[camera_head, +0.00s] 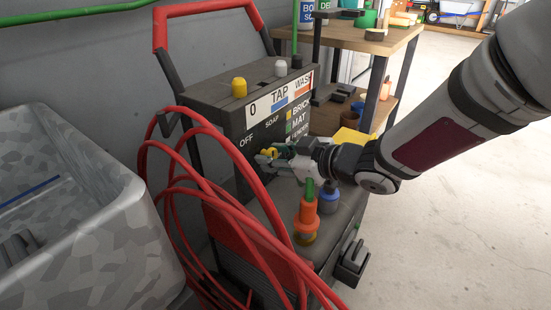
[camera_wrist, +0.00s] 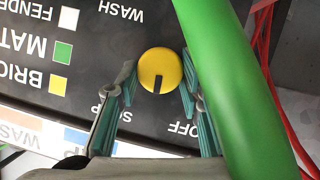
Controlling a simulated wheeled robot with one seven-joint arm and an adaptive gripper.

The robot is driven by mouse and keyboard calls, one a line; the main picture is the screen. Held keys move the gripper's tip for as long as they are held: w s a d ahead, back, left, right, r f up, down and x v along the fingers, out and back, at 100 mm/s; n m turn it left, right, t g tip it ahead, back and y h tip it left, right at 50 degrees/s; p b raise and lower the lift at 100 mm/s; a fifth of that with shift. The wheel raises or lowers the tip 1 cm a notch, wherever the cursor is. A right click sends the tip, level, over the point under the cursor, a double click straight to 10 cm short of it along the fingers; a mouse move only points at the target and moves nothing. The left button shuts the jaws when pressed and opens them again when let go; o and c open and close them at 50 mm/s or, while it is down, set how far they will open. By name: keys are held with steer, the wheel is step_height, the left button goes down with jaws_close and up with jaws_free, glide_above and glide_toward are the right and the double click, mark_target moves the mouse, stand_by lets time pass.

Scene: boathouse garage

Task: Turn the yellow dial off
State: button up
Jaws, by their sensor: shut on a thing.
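The yellow dial (camera_head: 271,152) is on the dark front panel of the wash machine (camera_head: 250,125), with OFF and SOAP labels near it. In the wrist view, which is upside down, the dial (camera_wrist: 160,65) is round with a black pointer mark. The mark points down in the picture, between the SOAP and OFF labels. My gripper (camera_head: 268,156) reaches the panel from the right. In the wrist view my gripper (camera_wrist: 160,82) has its teal-padded fingers on either side of the dial, shut on it.
Red hoses (camera_head: 165,190) loop left of the machine beside a grey speckled tub (camera_head: 75,200). Orange (camera_head: 306,218) and blue (camera_head: 328,198) bottles stand below my gripper. A large green object (camera_wrist: 235,90) lies close by in the wrist view. A wooden bench (camera_head: 345,38) stands behind. Floor at right is clear.

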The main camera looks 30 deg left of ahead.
steer(key=shift+s+f+n+t, duration=0.15)
steer(key=shift+n+t, duration=0.45)
steer(key=shift+n, duration=0.3)
steer(key=o, duration=1.1)
steer(key=shift+o, duration=0.2)
steer(key=shift+d, duration=0.1)
steer(key=shift+d+r, duration=0.25)
steer(key=shift+d, duration=0.05)
steer(key=v, duration=1.1)
steer(key=shift+s, duration=0.2)
steer(key=shift+d+f, duration=0.1)
